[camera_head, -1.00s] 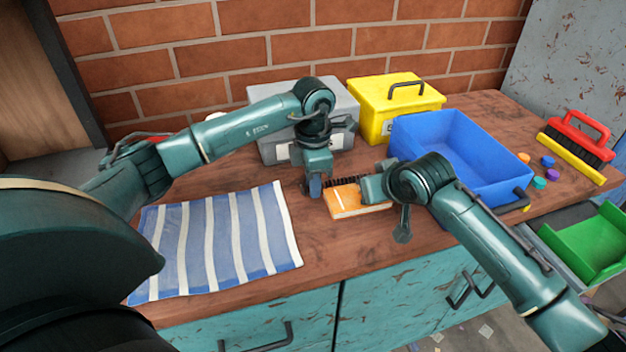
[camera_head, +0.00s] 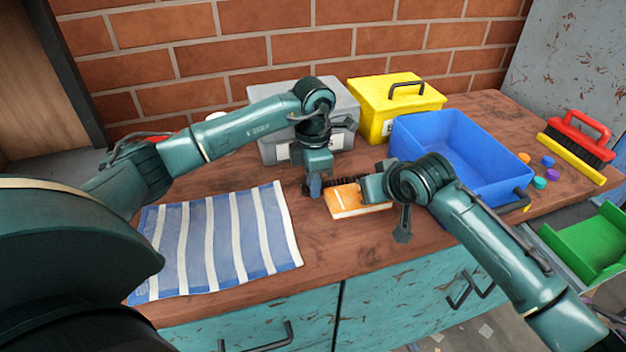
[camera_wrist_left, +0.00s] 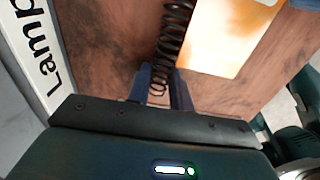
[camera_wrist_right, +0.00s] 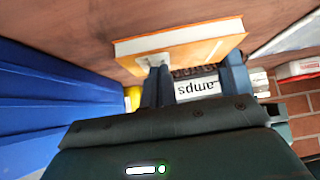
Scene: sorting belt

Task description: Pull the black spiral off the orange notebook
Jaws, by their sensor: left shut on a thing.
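The orange notebook (camera_head: 345,202) lies on the wooden worktop in the middle, its pale page edge facing the front. The black spiral (camera_head: 345,182) runs along its back edge, its left end reaching past the notebook's corner. My left gripper (camera_head: 314,190) is shut on that end; the left wrist view shows the spiral (camera_wrist_left: 173,38) between its fingers, close beside the notebook (camera_wrist_left: 225,40). Whether any loops are still in the holes I cannot tell. My right gripper (camera_wrist_right: 200,75) has its fingers apart at the notebook (camera_wrist_right: 190,45); part of the spiral shows between them.
Behind stand a grey bin (camera_head: 272,147) with a label and a yellow lidded box (camera_head: 375,100). An open blue bin (camera_head: 430,135) is right of the notebook. Small coloured caps and a red-handled brush (camera_head: 578,148) lie far right. A striped cloth (camera_head: 215,245) covers the left front.

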